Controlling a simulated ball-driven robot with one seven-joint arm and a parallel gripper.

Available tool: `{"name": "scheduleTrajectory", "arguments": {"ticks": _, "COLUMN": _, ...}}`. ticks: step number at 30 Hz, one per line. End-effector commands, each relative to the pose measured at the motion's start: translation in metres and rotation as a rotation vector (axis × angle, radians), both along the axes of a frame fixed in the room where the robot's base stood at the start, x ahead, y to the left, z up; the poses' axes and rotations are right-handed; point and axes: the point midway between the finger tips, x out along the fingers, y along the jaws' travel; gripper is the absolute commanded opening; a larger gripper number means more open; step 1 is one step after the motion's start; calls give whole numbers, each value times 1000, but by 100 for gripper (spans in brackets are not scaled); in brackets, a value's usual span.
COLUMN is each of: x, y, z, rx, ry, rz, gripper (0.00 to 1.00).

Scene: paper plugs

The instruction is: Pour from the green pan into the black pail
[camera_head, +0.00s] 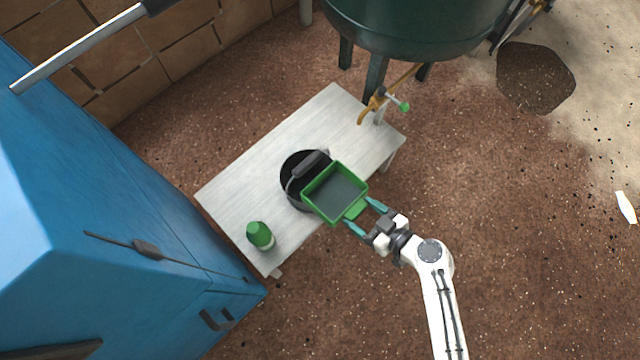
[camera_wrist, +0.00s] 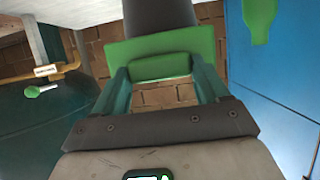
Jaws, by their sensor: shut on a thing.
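The green pan (camera_head: 337,192) is a square tray with a dark grey inside. My gripper (camera_head: 363,213) is shut on the short handle at its near right side. The pan is over the right part of the black pail (camera_head: 290,178) and hides some of it. The pail stands on the pale table, its dark grey handle (camera_head: 308,164) across the top. In the wrist view the pan (camera_wrist: 160,45) shows between my fingers (camera_wrist: 160,70), with a dark shape beyond it, likely the pail (camera_wrist: 160,14). I cannot tell whether the pan holds anything or how far it is tilted.
A blue cabinet (camera_head: 130,230) stands left. A dark green tank (camera_head: 415,25) stands behind. The floor to the right is mostly clear.

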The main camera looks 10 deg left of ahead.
Motion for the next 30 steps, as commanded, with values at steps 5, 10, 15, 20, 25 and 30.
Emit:
{"name": "scheduleTrajectory", "arguments": {"ticks": 5, "x": 0, "y": -1, "z": -5, "rx": 28, "ry": -22, "rz": -5, "gripper": 37}}
{"name": "scheduleTrajectory", "arguments": {"ticks": 10, "x": 0, "y": -1, "z": -5, "rx": 27, "ry": -21, "rz": -4, "gripper": 37}}
{"name": "scheduleTrajectory", "arguments": {"ticks": 15, "x": 0, "y": -1, "z": 4, "rx": 26, "ry": -22, "rz": -4, "gripper": 37}}
{"name": "scheduleTrajectory", "arguments": {"ticks": 20, "x": 0, "y": -1, "z": 19, "rx": 27, "ry": -22, "rz": -5, "gripper": 37}}
{"name": "scheduleTrajectory", "arguments": {"ticks": 25, "x": 0, "y": -1, "z": 33, "rx": 26, "ry": -22, "rz": -4, "gripper": 37}}
{"name": "scheduleTrajectory", "arguments": {"ticks": 30, "x": 0, "y": 0, "z": 35, "rx": 26, "ry": -20, "rz": -4, "gripper": 37}}
